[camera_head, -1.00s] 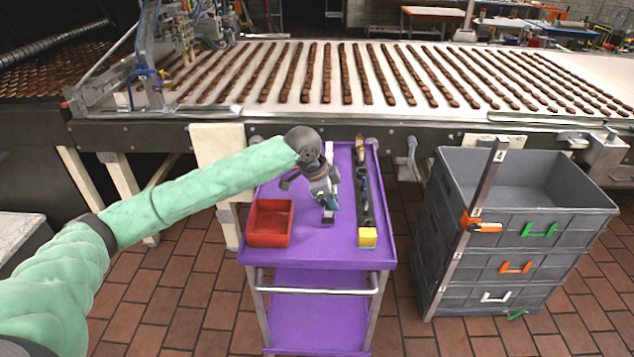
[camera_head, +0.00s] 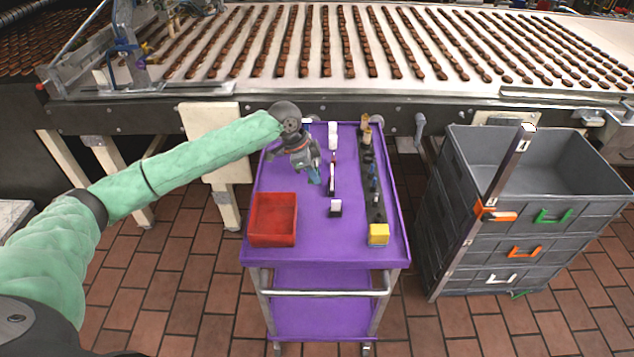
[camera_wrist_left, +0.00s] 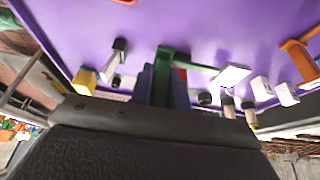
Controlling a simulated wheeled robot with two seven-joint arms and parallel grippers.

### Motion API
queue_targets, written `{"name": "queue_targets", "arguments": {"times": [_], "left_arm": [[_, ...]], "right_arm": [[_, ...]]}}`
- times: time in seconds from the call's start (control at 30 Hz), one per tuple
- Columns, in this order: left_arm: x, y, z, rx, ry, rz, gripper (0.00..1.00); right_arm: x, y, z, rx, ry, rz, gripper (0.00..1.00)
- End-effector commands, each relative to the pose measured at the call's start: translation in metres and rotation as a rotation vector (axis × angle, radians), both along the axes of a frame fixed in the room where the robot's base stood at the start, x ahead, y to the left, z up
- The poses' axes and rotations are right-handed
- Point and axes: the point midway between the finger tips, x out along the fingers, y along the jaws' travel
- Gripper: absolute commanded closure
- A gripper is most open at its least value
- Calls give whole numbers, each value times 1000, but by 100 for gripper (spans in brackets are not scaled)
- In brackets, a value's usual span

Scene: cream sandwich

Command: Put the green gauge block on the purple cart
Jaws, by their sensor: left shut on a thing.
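The purple cart (camera_head: 320,240) stands before the conveyor, and its top also shows in the left wrist view (camera_wrist_left: 205,25). My left gripper (camera_head: 313,175) is over the cart top, behind the red bin, pointing down. In the left wrist view my left gripper (camera_wrist_left: 160,82) is shut on a dark green piece, which I take for the green gauge block (camera_wrist_left: 165,62). The block sticks out past the fingertips, with a thin green arm to the right. Its lower part is hidden between the fingers. I cannot tell whether it touches the cart top. My right gripper is not in view.
A red bin (camera_head: 273,240) sits front left on the cart. A yellow block (camera_head: 378,234) and a dark strip with small items (camera_head: 370,180) line the right side. A black-and-white block (camera_head: 335,208) and a white bottle (camera_head: 332,135) stand between. Grey crates (camera_head: 490,240) are to the right.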

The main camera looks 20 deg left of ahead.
Motion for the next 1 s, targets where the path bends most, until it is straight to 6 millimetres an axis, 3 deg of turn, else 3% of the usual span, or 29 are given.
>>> {"name": "queue_targets", "arguments": {"times": [0.6,0.97,1.0], "left_arm": [[0,0,-61,0,-1,0,100],[0,0,-65,-1,-1,0,100],[0,0,-66,0,-1,0,80]], "right_arm": [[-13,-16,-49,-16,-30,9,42],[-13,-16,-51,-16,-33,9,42],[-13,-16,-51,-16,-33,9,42]]}}
